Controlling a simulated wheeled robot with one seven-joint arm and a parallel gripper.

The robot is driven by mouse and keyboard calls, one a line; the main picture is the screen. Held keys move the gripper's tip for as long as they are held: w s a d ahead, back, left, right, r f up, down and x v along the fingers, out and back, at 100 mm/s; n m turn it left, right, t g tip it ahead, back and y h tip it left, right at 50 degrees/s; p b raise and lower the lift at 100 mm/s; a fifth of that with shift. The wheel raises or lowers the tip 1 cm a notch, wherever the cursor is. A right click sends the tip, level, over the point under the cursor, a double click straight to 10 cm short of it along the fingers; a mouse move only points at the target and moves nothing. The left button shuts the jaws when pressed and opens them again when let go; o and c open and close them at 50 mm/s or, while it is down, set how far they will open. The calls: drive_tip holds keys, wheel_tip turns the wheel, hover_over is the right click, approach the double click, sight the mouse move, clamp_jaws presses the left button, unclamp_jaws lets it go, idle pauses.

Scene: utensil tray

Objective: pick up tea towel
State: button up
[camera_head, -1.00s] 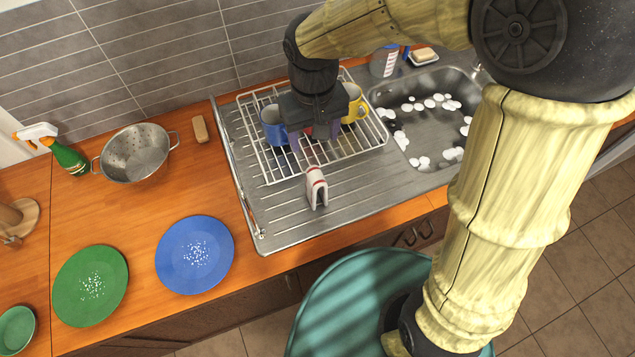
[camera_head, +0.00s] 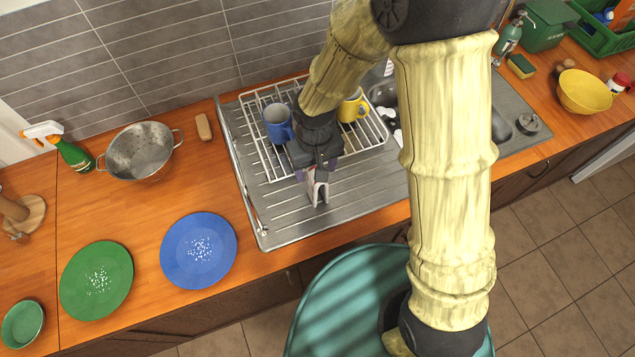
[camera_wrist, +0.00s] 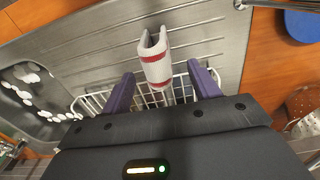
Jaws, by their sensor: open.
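The tea towel (camera_head: 318,190) is white with red stripes and hangs folded over the front edge of the wire dish rack (camera_head: 270,162). In the wrist view the towel (camera_wrist: 155,57) lies ahead of my gripper (camera_wrist: 160,88), roughly centred between the two purple fingers, which are spread apart. In the head view my gripper (camera_head: 311,172) is right above and behind the towel, and my wrist hides part of it. I cannot tell whether the fingers touch the towel. Nothing is held.
A blue mug (camera_head: 277,122) and a yellow mug (camera_head: 351,107) stand in the rack near my wrist. The steel drainboard (camera_head: 290,222) in front is clear. A blue plate (camera_head: 199,250), green plate (camera_head: 97,280) and colander (camera_head: 139,152) stand left.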

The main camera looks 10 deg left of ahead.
sight(312, 187)
drive_tip(key=shift+s+d+f+p, duration=0.15)
drive_tip(key=shift+f+p, duration=0.25)
drive_tip(key=shift+f, duration=0.2)
drive_tip(key=shift+d+f+p, duration=0.1)
drive_tip(key=shift+f+p, duration=0.35)
drive_tip(key=shift+f, duration=1.55)
drive_tip(key=c, duration=1.1)
